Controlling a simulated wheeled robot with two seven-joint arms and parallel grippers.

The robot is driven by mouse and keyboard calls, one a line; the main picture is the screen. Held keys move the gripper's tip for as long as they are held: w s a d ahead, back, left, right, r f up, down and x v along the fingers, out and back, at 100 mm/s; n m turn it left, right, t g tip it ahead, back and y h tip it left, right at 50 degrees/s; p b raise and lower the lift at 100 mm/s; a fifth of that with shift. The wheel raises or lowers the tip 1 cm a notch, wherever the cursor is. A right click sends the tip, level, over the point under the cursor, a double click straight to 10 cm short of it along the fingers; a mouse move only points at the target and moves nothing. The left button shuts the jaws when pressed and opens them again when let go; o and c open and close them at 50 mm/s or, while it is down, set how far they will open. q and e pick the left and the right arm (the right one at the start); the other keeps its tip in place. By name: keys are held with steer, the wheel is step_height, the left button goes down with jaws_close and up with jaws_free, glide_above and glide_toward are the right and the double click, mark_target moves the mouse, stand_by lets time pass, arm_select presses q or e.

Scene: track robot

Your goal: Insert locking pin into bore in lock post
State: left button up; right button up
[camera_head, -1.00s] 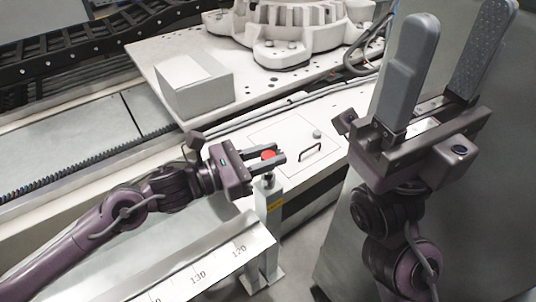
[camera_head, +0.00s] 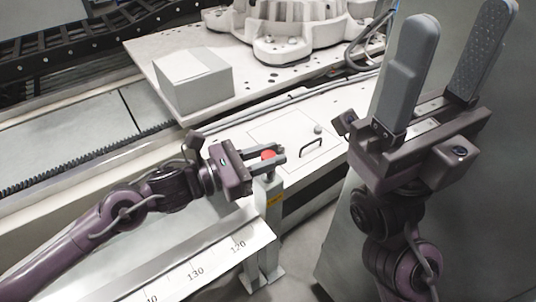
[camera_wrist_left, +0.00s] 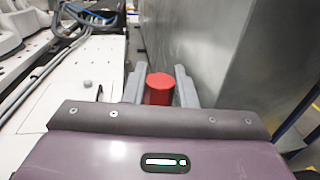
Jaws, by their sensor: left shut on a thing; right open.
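The locking pin shows as a red head (camera_head: 268,155) between the fingers of my left gripper (camera_head: 274,154). In the left wrist view the red head (camera_wrist_left: 159,88) sits between the two grey fingers (camera_wrist_left: 160,90). My left gripper is shut on it. The grey lock post (camera_head: 268,215), with a yellow label, stands upright directly below the fingers. The pin's lower end and the bore are hidden or too small, so I cannot tell whether the pin is in the bore. My right gripper (camera_head: 452,60) is raised at the right, open and empty, fingers pointing up.
A ruled metal rail (camera_head: 200,262) runs beside the post at the lower left. A white carriage plate with a grey box (camera_head: 195,82) and a robot base (camera_head: 295,25) lies behind. A tall grey cabinet (camera_head: 335,240) stands at the right. A black handle (camera_head: 311,148) is behind the post.

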arm_select(q)
steer(key=shift+f+b, duration=0.5)
steer(key=o, duration=1.1)
steer(key=shift+c, duration=0.2)
steer(key=p+v, duration=0.2)
steer(key=v, duration=0.5)
steer(key=shift+s+a, duration=0.2)
steer(key=shift+a, duration=0.15)
